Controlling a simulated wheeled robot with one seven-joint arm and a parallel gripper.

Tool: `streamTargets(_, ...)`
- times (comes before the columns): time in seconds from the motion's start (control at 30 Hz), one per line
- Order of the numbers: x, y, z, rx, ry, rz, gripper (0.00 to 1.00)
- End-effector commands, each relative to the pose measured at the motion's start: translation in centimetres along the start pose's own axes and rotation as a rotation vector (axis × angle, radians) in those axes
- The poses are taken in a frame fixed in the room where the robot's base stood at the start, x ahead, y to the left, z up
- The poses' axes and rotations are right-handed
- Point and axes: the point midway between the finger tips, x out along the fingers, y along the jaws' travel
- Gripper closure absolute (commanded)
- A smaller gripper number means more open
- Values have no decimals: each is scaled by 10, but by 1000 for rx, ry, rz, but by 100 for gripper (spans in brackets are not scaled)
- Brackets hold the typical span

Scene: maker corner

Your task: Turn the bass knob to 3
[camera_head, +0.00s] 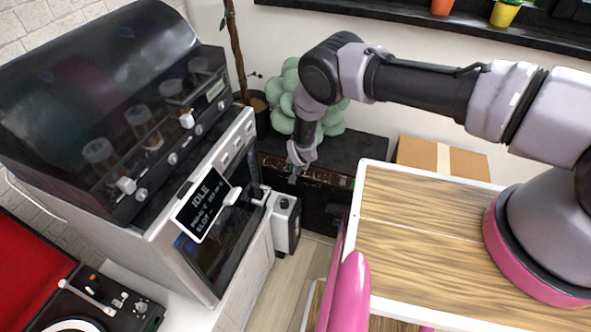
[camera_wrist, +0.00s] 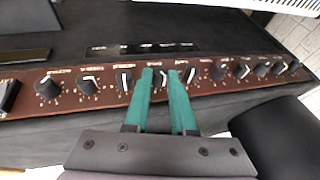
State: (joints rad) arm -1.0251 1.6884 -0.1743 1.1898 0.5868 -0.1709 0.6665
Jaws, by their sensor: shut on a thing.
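The amplifier is a black box with a brown control panel (camera_wrist: 215,78) and a row of dark knobs with pale pointer marks. My gripper (camera_wrist: 161,72) has its two teal fingers around one knob (camera_wrist: 160,82) near the middle of the row and is shut on it. The fingers hide most of this knob and its scale. The labels are too small to read surely, so I cannot tell its setting. In the head view, my gripper (camera_head: 293,179) reaches down to the panel of the amplifier (camera_head: 345,152), which stands against the wall.
Other knobs sit close on both sides, such as one on the left (camera_wrist: 124,82) and one on the right (camera_wrist: 191,77). A large machine with a screen (camera_head: 203,205) stands left. A wooden-topped tray (camera_head: 420,225), a cardboard box (camera_head: 440,157) and a green plant (camera_head: 330,120) are nearby.

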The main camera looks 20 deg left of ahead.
Motion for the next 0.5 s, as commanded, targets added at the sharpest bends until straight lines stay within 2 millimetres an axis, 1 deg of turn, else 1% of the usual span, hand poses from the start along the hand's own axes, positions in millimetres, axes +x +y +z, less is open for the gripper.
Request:
streamTargets(0.03,2,4,2,-17,-1,26,100)
streamTargets(0.2,2,3,1,-50,-3,109,100)
streamTargets(0.5,3,-4,0,-109,-12,252,100)
